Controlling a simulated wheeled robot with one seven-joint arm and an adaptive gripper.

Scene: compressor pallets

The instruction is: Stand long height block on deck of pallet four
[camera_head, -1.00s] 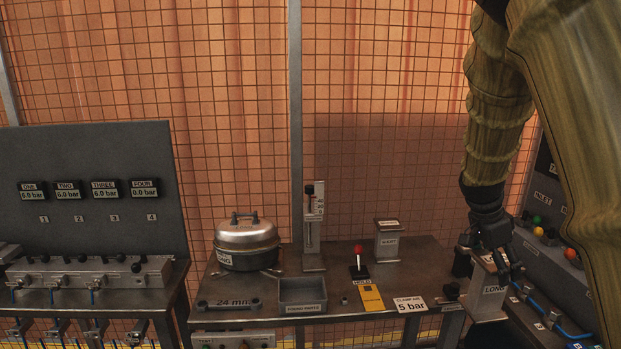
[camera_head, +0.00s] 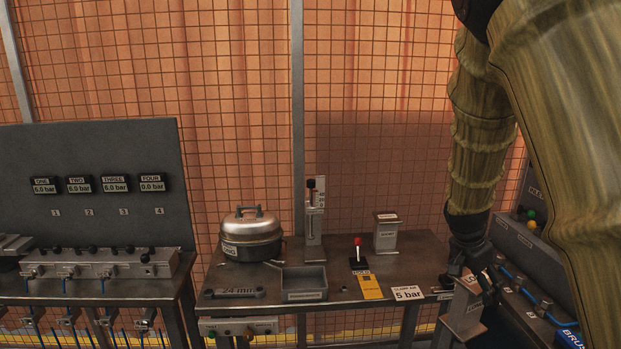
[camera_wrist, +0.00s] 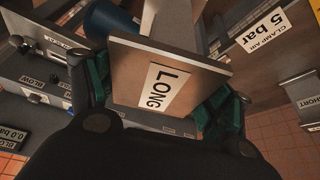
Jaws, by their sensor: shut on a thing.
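The long height block (camera_head: 463,318) is a grey metal piece with a flat end plate and a wider foot. Its white LONG label shows large in the wrist view (camera_wrist: 163,90). My gripper (camera_head: 474,278) is shut on the block near its top plate, with green finger pads on both sides of the plate in the wrist view. The block hangs roughly upright at the right end of the bench in the head view. Whether its foot touches anything cannot be told. No pallet deck marked four can be made out, though the gauge FOUR (camera_head: 152,183) reads 0.0 bar.
The bench (camera_head: 345,290) holds a round metal pot (camera_head: 251,240), a short block (camera_head: 386,233), a height gauge (camera_head: 315,215), a grey tray (camera_head: 303,284) and a red-knobbed lever (camera_head: 358,254). A valve manifold (camera_head: 110,264) stands left. A grey panel with hoses (camera_head: 520,285) stands right.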

